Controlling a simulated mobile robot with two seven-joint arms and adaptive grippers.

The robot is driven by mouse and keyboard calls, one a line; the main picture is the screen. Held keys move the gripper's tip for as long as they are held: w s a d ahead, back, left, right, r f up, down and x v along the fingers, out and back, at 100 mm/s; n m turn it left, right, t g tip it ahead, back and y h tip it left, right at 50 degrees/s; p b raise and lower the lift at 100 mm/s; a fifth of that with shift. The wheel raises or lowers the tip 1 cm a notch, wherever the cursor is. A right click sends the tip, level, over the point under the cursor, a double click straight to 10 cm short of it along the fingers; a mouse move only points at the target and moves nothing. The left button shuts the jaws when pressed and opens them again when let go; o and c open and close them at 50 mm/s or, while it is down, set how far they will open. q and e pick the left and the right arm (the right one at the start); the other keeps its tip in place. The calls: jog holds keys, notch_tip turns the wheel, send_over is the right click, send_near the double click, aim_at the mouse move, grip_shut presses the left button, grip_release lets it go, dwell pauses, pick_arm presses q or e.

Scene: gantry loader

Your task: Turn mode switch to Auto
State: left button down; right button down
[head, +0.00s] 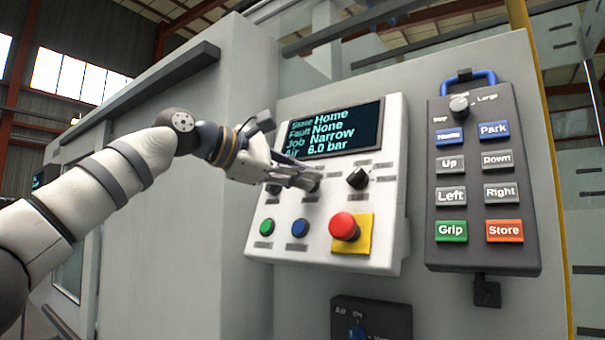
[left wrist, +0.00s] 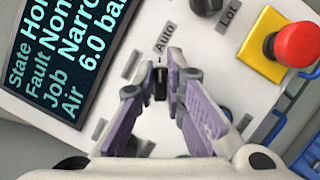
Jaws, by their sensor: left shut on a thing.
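The mode switch is a small black knob (left wrist: 160,84) on the light grey control panel (head: 273,185). In the left wrist view it sits between my fingertips, with the label Auto just above it. The knob's dark bar stands about upright in that view, but I cannot tell its pointer exactly. My left gripper (head: 312,182) is shut on this knob, and its fingers hide most of it in the head view. It also shows in the left wrist view (left wrist: 162,83). My right gripper is not in view.
A second black knob (head: 357,178) is close to the right. Below are a green button (head: 267,227), a blue button (head: 299,228) and a red emergency stop (head: 344,227). The screen (head: 335,130) reads Home, None, Narrow, 6.0 bar. A dark pendant (head: 468,252) hangs at the right.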

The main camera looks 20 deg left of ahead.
pick_arm(q)
jog(key=c, duration=1.7)
grip_release()
jog(key=shift+o, duration=0.2)
jog(key=v, duration=1.2)
jog(key=shift+r, duration=0.1)
